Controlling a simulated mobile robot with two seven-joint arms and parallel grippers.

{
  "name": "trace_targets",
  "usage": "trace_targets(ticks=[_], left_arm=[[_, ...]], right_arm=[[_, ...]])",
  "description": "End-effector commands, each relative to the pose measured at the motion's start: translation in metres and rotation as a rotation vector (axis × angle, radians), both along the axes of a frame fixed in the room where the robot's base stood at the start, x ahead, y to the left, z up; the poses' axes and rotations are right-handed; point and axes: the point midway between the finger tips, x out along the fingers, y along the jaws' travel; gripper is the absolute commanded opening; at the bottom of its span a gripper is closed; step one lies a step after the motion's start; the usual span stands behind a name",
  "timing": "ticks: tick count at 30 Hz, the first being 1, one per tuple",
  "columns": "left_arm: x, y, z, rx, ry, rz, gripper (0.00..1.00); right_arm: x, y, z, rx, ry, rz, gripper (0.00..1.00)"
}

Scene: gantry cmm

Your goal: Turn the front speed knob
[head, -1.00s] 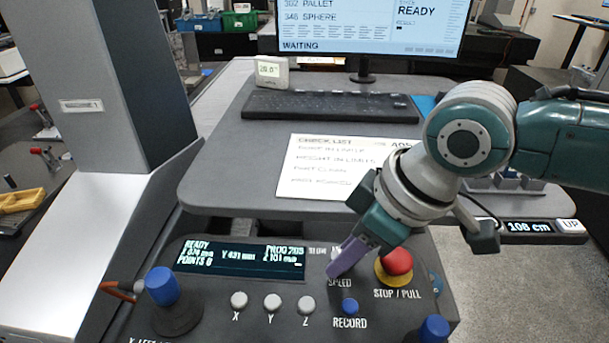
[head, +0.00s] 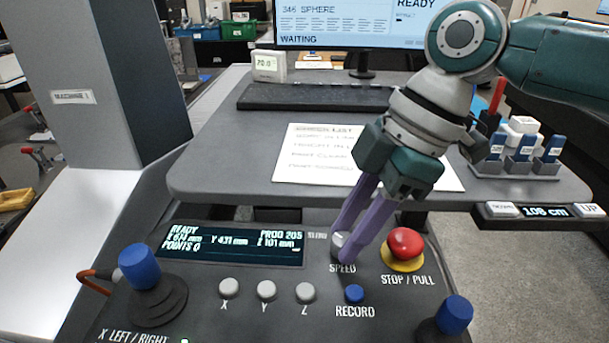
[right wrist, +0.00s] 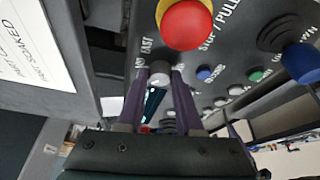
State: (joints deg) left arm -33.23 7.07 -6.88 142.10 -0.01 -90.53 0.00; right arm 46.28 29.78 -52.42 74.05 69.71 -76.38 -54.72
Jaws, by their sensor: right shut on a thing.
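The speed knob (head: 338,240) is a small grey knob with a pale mark, above the SPEED label on the control panel (head: 205,275). My right gripper (head: 344,247) reaches down to it from the upper right, with its two purple fingers on either side. In the right wrist view the knob (right wrist: 159,80) sits between the fingertips, and the right gripper (right wrist: 158,74) is shut on it. The fingers hide part of the knob in the head view. My left gripper is out of view.
The red stop button (head: 406,243) stands close to the right of the fingers. The blue record button (head: 354,293) lies just below. Joysticks (head: 140,265) rise at the panel's left and right. A checklist sheet (head: 310,150) and keyboard (head: 315,97) lie on the shelf behind.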

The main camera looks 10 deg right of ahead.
Motion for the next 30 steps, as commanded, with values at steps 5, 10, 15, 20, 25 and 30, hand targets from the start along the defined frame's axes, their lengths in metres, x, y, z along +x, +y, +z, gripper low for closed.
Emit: trace_targets(ticks=[5,10,15,20,25,30], left_arm=[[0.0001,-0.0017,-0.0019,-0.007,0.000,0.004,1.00],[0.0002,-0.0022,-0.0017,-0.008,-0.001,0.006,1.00],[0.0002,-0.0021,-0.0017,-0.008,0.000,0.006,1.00],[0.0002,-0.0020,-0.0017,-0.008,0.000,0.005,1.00],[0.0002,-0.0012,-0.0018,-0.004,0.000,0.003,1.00],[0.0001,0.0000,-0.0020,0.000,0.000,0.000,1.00]], right_arm=[[0.0004,0.0006,0.0004,0.001,-0.001,0.019,0.00],[0.0003,0.0006,0.0007,0.000,-0.001,0.021,0.00],[0.0003,0.0006,0.0007,0.000,-0.001,0.020,0.00],[0.0002,0.0003,0.0005,0.000,0.000,0.019,0.53],[0.0002,0.0002,0.0003,0.000,0.000,0.018,0.64],[0.0002,-0.0002,0.0005,-0.001,0.000,0.018,0.64]])
